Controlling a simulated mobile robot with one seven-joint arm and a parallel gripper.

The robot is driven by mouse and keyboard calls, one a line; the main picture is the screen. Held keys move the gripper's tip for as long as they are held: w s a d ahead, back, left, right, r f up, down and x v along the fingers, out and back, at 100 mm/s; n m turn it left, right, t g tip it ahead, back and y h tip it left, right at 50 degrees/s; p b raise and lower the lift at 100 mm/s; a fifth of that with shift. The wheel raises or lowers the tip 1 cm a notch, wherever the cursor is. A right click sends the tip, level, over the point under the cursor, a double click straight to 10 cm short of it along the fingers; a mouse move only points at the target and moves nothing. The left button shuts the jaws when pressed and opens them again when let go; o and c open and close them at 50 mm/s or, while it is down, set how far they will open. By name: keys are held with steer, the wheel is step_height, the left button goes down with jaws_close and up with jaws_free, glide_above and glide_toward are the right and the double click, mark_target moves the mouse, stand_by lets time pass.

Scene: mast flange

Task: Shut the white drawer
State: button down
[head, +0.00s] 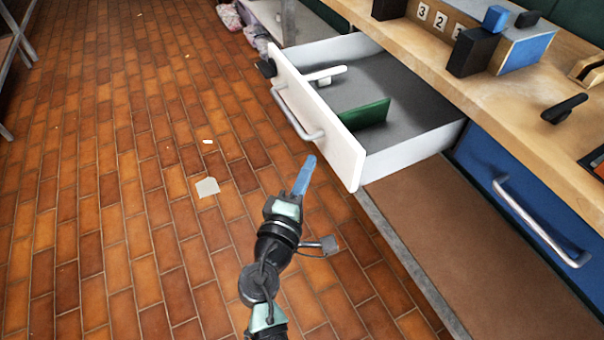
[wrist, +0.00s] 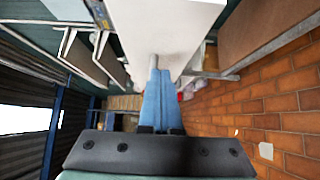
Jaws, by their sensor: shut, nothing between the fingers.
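The white drawer (head: 352,152) is pulled well out from under the wooden worktop in the head view. Its white front (head: 335,141) carries a grey bar handle (head: 295,115). A green piece (head: 364,115) and a white piece with a dark block (head: 325,76) lie inside. My gripper (head: 308,162), with blue fingers, is just in front of the drawer front's near lower end, below the handle in the picture. The fingers are shut and empty. In the wrist view the fingertips (wrist: 160,65) overlap a white panel (wrist: 165,35); whether they touch it I cannot tell.
A blue drawer (head: 528,195) with a grey handle sits shut at the right. A brown lower shelf (head: 460,250) lies beneath. The tiled floor (head: 110,180) at left is mostly clear, with paper scraps (head: 207,187).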

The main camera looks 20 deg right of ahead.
mark_target(323, 136)
steer(key=shift+x, duration=2.7)
steer(key=shift+d, duration=0.15)
